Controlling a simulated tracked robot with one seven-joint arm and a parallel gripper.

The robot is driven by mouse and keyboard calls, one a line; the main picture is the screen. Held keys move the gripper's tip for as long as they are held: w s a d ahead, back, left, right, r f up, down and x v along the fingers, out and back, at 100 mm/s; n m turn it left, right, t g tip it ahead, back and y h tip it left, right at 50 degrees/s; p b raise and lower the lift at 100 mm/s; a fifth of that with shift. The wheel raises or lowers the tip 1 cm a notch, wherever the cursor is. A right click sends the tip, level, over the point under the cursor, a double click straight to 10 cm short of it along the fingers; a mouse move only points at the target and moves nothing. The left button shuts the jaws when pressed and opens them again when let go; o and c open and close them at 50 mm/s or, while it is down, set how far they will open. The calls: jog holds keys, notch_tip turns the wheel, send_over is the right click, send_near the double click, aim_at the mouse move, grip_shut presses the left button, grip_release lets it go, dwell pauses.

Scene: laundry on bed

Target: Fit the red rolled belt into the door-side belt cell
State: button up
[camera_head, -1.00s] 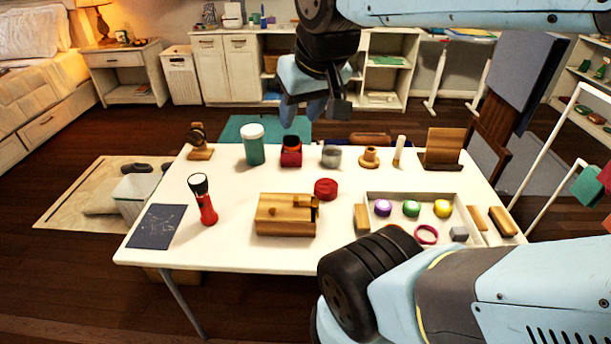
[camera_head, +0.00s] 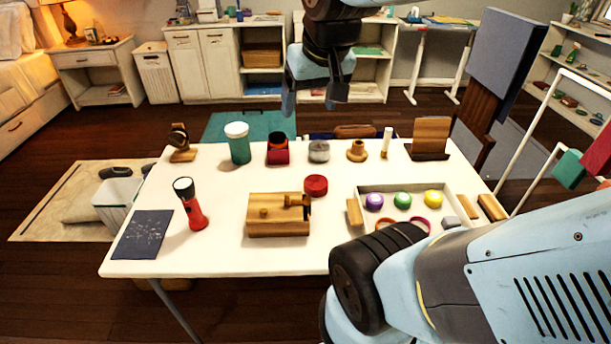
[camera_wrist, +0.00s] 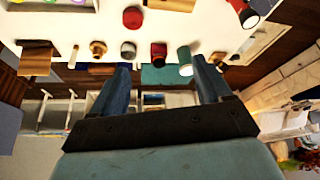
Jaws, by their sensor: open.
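A short round red object (camera_head: 316,186), which looks like the red rolled belt, lies on the white table behind the wooden block; it also shows in the wrist view (camera_wrist: 132,17). I cannot make out a clear coil on it. My gripper (camera_head: 313,92) is open and empty, in the air beyond the table's far edge, apart from the red object. In the wrist view its two fingers (camera_wrist: 163,70) are spread wide with nothing between them. I cannot tell which place is the door-side belt cell.
On the white table (camera_head: 140,255) stand a wooden block (camera_head: 278,222), red flashlight (camera_head: 193,208), teal jar (camera_head: 238,146), red black-topped holder (camera_head: 278,152) and grey round tin (camera_head: 318,151). A white tray (camera_head: 380,187) holds coloured balls at right.

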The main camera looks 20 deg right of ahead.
jog(key=o, duration=0.4)
jog(key=shift+m+g, duration=0.6)
jog(key=shift+m, duration=0.1)
jog(key=w+f, duration=0.1)
jog(key=w, duration=0.1)
jog(key=w+d+f, duration=0.1)
jog(key=w, duration=0.1)
jog(key=w+d+f, duration=0.1)
jog(key=shift+w+d+f, duration=0.1)
jog(key=shift+w+f, duration=0.1)
jog(key=shift+w, duration=0.2)
jog(key=m+g, duration=0.4)
jog(key=m, duration=0.1)
send_over(316, 182)
notch_tip(316, 182, down, 21)
jog(key=shift+s+f, duration=0.1)
jog(key=shift+f, duration=6.5)
